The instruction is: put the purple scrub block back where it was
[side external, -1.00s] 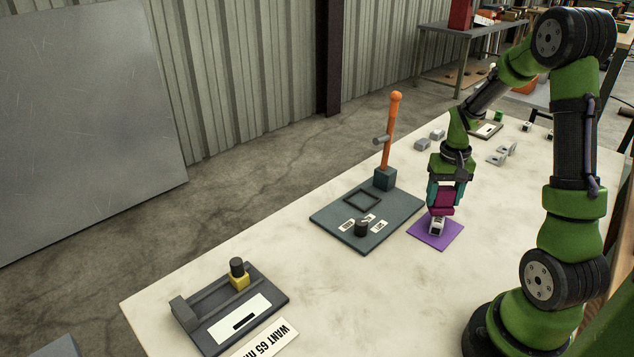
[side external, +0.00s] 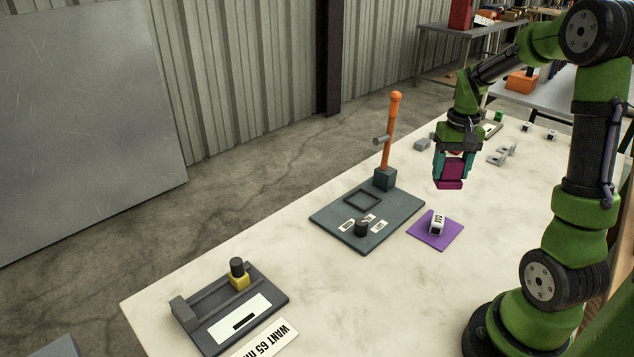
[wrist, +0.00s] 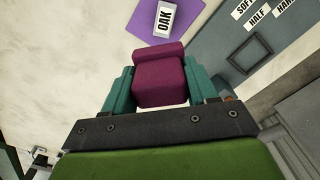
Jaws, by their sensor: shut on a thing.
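The purple scrub block (side external: 451,171), a magenta-purple block with a wider lower end, is held between the teal fingers of my gripper (side external: 453,167). In the wrist view the block (wrist: 160,80) sits squarely between both fingers of my gripper (wrist: 161,88). My gripper is shut on it and holds it above the pale table, to the right of and behind the purple mat (side external: 452,241). A small white block (side external: 437,225) stands on that mat; in the wrist view this block (wrist: 165,19) reads OAK.
A dark plate (side external: 398,219) with an orange lever (side external: 389,130), a square frame and labels lies left of the mat. Small grey pieces (side external: 501,155) lie behind my gripper. A dark fixture (side external: 262,300) is at the front left. The table between fixture and plate is clear.

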